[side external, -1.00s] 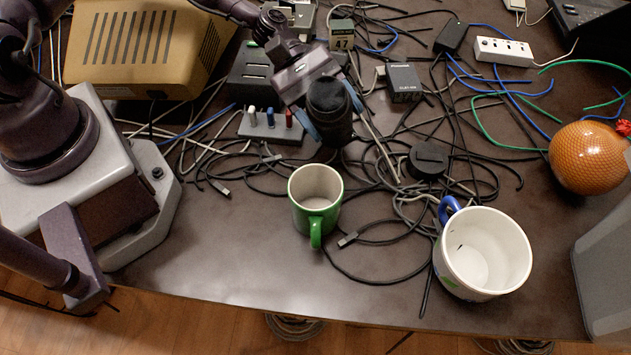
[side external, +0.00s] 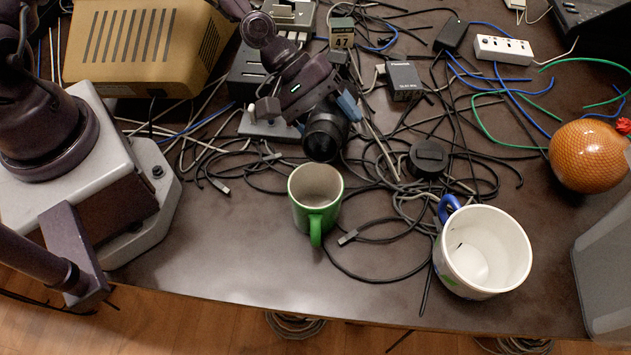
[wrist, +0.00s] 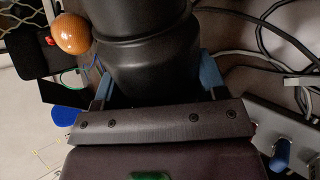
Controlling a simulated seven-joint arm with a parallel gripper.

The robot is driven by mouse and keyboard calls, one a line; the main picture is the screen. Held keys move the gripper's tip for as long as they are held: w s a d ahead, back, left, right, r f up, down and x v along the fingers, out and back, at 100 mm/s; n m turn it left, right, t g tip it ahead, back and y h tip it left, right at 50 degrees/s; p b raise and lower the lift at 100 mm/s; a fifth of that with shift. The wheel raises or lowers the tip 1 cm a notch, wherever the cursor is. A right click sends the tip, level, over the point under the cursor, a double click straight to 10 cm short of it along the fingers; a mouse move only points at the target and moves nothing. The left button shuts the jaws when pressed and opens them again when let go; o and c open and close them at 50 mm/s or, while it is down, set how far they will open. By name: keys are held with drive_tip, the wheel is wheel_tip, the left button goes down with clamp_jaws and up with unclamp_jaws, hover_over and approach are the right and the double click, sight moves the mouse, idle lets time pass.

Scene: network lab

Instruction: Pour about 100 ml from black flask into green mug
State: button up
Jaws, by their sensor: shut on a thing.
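The black flask (side external: 326,134) is held in my gripper (side external: 322,108), tilted so that its mouth end faces down toward the front, just behind the green mug (side external: 327,222). The flask's dark body (wrist: 148,50) fills the top middle of the wrist view between the blue fingertips of my gripper (wrist: 155,88). The green mug stands upright on the table with its white inside open upward and its handle toward the front. No stream of liquid shows, and I cannot tell the level in the mug.
A larger white mug with a blue handle (side external: 484,262) stands to the right. A black round lid (side external: 428,158) lies among tangled cables behind the mugs. An orange ball (side external: 587,157) sits at the far right.

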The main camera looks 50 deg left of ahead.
sight(333, 105)
drive_tip(key=shift+w+r+m+t+y, duration=0.1)
drive_tip(key=shift+r+m+t+y, duration=0.25)
drive_tip(key=shift+r, duration=0.3)
drive_tip(key=shift+s+d+r+t+p, duration=0.15)
drive_tip(key=shift+s+r+t+p, duration=0.1)
drive_tip(key=shift+p, duration=0.15)
drive_tip(key=shift+s+d+r+m+t+y+p, duration=0.2)
drive_tip(key=shift+r+m+t+y+p, duration=0.25)
drive_tip(key=shift+r+y+p, duration=0.15)
drive_tip(key=shift+w+a+r+p, duration=0.1)
drive_tip(key=shift+w+a+p, duration=0.25)
drive_tip(key=shift+w+p, duration=0.15)
drive_tip(key=shift+r+y+p, duration=0.15)
drive_tip(key=shift+y+p, duration=0.1)
drive_tip(key=shift+p, duration=0.7)
idle(0.6)
drive_tip(key=shift+w+a+f+n+g+h+b, duration=0.2)
drive_tip(key=shift+w+a+f+n+g+h, duration=0.15)
drive_tip(key=shift+f, duration=0.25)
drive_tip(key=shift+w+a+f+n+g+h+b, duration=0.1)
drive_tip(key=shift+a+f+n+g+h+b, duration=0.1)
drive_tip(key=shift+f+h, duration=0.3)
drive_tip(key=shift+f, duration=0.3)
drive_tip(key=shift+d+h, duration=0.1)
drive_tip(key=shift+h, duration=0.15)
idle(1.1)
